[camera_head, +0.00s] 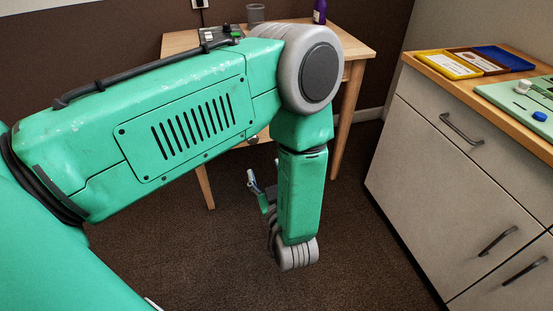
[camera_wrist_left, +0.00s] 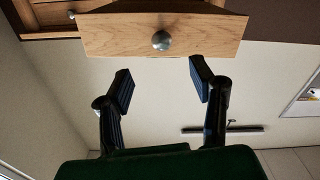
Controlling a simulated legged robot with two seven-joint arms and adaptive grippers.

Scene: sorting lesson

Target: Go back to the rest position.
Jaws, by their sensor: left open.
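My left arm fills the left and middle of the head view, bent at the elbow with its forearm hanging down. My left gripper (camera_wrist_left: 160,84) shows in the wrist view with its two dark fingers wide apart and nothing between them. In the head view only a small part of the left gripper (camera_head: 257,184) shows beside the forearm; the rest is hidden. In the wrist view a wooden drawer front (camera_wrist_left: 120,35) with a round metal knob (camera_wrist_left: 161,40) lies beyond the fingertips, apparently apart from them. My right gripper is not in view.
A wooden table (camera_head: 354,46) stands behind the arm, with a grey cup (camera_head: 255,13) and a purple bottle (camera_head: 319,11). At right, a cabinet (camera_head: 440,175) carries a yellow tray (camera_head: 447,65), a blue tray (camera_head: 502,57) and a green board (camera_head: 505,95). Carpet between them is clear.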

